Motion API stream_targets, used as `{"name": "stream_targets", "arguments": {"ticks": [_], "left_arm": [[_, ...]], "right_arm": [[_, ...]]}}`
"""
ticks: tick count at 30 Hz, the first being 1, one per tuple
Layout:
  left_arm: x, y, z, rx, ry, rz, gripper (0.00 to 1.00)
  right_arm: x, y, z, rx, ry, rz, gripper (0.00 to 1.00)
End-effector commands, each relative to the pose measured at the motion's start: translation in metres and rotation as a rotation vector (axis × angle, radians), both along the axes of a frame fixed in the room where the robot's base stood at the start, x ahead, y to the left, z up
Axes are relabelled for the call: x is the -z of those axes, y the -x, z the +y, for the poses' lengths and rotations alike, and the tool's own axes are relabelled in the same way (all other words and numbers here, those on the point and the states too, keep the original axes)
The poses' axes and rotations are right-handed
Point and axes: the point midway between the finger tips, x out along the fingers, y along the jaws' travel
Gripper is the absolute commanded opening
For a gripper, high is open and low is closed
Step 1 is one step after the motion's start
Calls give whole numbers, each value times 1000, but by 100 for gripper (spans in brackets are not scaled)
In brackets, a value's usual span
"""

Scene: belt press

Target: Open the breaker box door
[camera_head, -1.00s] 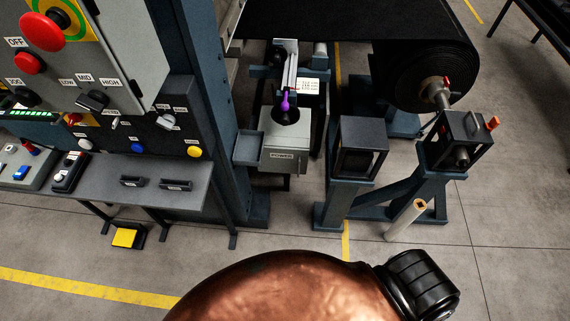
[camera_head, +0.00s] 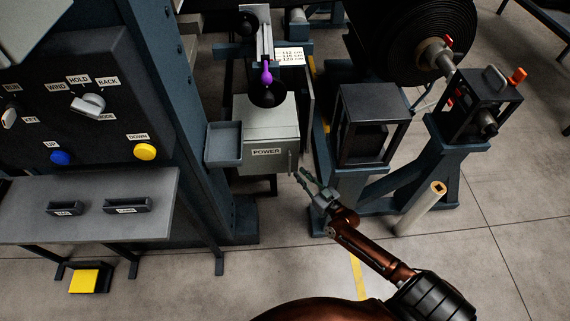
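The breaker box (camera_head: 266,133) is a grey box labelled POWER, standing low between the blue upright post and the black-topped stand. Its front door (camera_head: 268,161) looks shut, with a small upright handle (camera_head: 291,161) near its right edge. My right gripper (camera_head: 299,173) reaches in from the lower right. Its two thin fingers are spread apart with nothing visible between them, and their tips are just below and right of the handle. I cannot tell whether they touch it. My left gripper is not in view.
A small grey tray (camera_head: 225,143) is fixed left of the box. A purple-and-black lever (camera_head: 267,80) stands above it. The black-topped stand (camera_head: 370,105) and a leaning pale tube (camera_head: 420,208) are close to my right arm. Open floor lies in front of the box.

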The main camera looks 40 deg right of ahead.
Motion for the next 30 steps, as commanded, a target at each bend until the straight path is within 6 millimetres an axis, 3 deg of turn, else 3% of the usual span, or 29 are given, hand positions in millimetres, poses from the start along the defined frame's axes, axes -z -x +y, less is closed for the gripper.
{"name": "stream_targets", "arguments": {"ticks": [15, 27, 30], "left_arm": [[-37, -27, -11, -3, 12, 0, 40], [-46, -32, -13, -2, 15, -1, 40], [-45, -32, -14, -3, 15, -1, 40]], "right_arm": [[-2, -69, 3, 0, -3, -8, 15], [-3, -79, 4, -1, -2, -7, 15], [-3, -79, 4, -1, -2, -7, 9]]}}
